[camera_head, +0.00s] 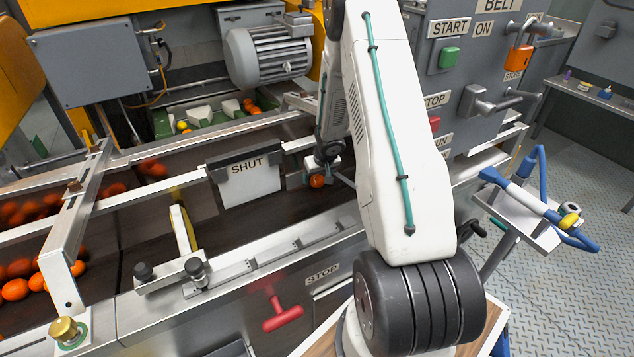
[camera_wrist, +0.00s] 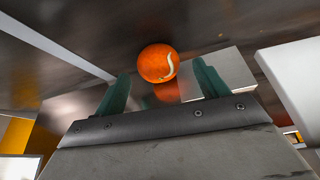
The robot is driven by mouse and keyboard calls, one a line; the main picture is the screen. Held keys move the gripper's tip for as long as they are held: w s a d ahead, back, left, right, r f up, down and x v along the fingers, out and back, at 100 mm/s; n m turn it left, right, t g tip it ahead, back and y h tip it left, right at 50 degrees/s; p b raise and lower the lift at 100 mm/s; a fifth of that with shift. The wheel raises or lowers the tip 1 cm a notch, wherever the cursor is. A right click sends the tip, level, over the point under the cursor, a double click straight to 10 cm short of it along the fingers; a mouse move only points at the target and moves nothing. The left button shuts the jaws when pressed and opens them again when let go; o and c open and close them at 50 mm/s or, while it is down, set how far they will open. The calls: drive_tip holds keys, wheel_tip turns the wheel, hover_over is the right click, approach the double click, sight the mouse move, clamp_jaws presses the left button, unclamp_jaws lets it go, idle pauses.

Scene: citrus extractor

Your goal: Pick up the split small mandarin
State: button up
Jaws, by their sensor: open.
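The split small mandarin (camera_wrist: 158,63) is a round orange fruit with a pale curved split on its right side. In the wrist view it lies on the dark metal belt surface, just beyond and between the tips of my gripper's two green fingers (camera_wrist: 161,72). The fingers are apart, with a gap on each side of the fruit, and they do not appear to touch it. In the head view the mandarin (camera_head: 317,181) shows at the end of my arm, below my gripper (camera_head: 318,172), which is partly hidden there.
A gate plate marked SHUT (camera_head: 246,183) stands left of my gripper. Several other mandarins (camera_head: 15,290) lie behind the metal bar at far left. A pale block (camera_wrist: 228,72) sits beside the right finger. A grey control panel (camera_head: 465,70) stands at the right.

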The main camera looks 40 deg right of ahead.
drive_tip(key=shift+x, duration=1.3)
drive_tip(key=c, duration=1.1)
drive_tip(key=shift+r, duration=0.15)
